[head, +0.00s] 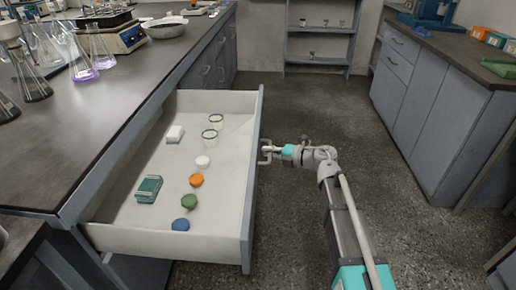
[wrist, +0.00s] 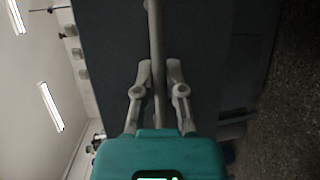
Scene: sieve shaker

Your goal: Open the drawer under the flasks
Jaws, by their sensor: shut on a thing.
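The drawer (head: 251,195) under the left counter is pulled far out, with its inside open to view. Its front panel fills the middle of the wrist view (wrist: 110,60). The bar handle (wrist: 155,30) runs between the two fingers of my gripper (wrist: 160,75). In the head view my gripper (head: 271,151) is at the handle on the outer face of the drawer front, shut on it. The flasks stand on the counter above: one with purple liquid (head: 80,68), a dark one (head: 32,88), and others partly cut off at the left edge.
The drawer holds a green box (head: 149,189), a white block (head: 175,134), two clear cups (head: 210,136) and several coloured lids (head: 189,202). A scale (head: 122,38) and bowl (head: 165,29) sit on the left counter (head: 130,95). Right cabinets (head: 425,105) border the clear floor aisle (head: 320,110).

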